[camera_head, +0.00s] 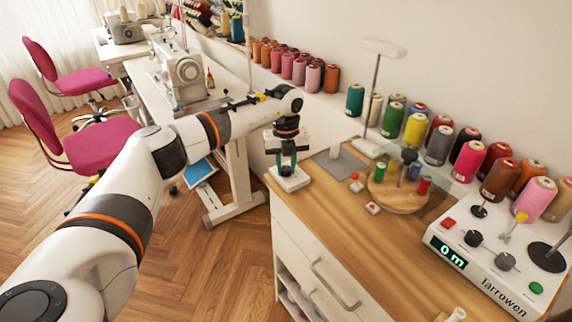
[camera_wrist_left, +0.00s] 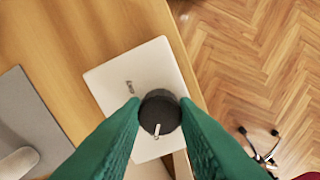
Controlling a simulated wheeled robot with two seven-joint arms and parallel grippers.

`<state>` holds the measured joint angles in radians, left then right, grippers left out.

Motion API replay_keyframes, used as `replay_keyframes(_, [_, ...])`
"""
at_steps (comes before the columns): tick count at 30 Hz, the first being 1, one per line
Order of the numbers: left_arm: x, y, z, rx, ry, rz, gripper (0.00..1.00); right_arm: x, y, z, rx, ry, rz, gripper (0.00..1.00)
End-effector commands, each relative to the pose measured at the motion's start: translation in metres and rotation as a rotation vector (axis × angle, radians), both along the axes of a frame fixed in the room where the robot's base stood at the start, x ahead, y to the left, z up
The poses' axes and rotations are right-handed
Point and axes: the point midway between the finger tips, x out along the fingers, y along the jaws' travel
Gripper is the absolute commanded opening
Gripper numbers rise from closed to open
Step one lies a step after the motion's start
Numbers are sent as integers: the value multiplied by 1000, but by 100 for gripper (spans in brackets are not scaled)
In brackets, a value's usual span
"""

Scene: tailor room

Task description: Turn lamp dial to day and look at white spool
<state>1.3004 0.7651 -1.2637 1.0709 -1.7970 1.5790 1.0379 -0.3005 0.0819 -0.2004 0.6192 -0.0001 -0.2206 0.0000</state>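The lamp dial is a round black knob (camera_wrist_left: 160,113) with a white pointer mark, on a white base plate (camera_wrist_left: 112,78) at the table corner. Small lettering on the plate is too blurred to read. The plate also shows in the head view (camera_head: 291,184). My left gripper (camera_head: 288,167) points down over it. In the wrist view its green fingers (camera_wrist_left: 160,108) sit on either side of the knob and appear to touch it. A pale, whitish spool (camera_head: 375,108) stands in the back row, between teal and green spools. My right gripper is not in view.
A white lamp (camera_head: 376,90) stands behind a grey mat (camera_head: 345,165). A round wooden stand (camera_head: 400,198) with small spools and a white machine (camera_head: 490,250) reading "0 m" are to the right. Coloured spools line the wall. The wooden tabletop (camera_head: 365,250) is clear in front.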

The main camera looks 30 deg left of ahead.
Motion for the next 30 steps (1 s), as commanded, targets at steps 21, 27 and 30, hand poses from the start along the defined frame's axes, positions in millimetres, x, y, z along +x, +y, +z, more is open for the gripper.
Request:
replay_keyframes(21, [0, 0, 2, -1, 1, -234, 4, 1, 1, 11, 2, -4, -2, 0])
replay_keyframes(27, [0, 0, 2, -1, 2, -422, 4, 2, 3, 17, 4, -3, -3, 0])
replay_keyframes(30, [0, 0, 2, -1, 1, -517, 4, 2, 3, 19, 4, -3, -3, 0])
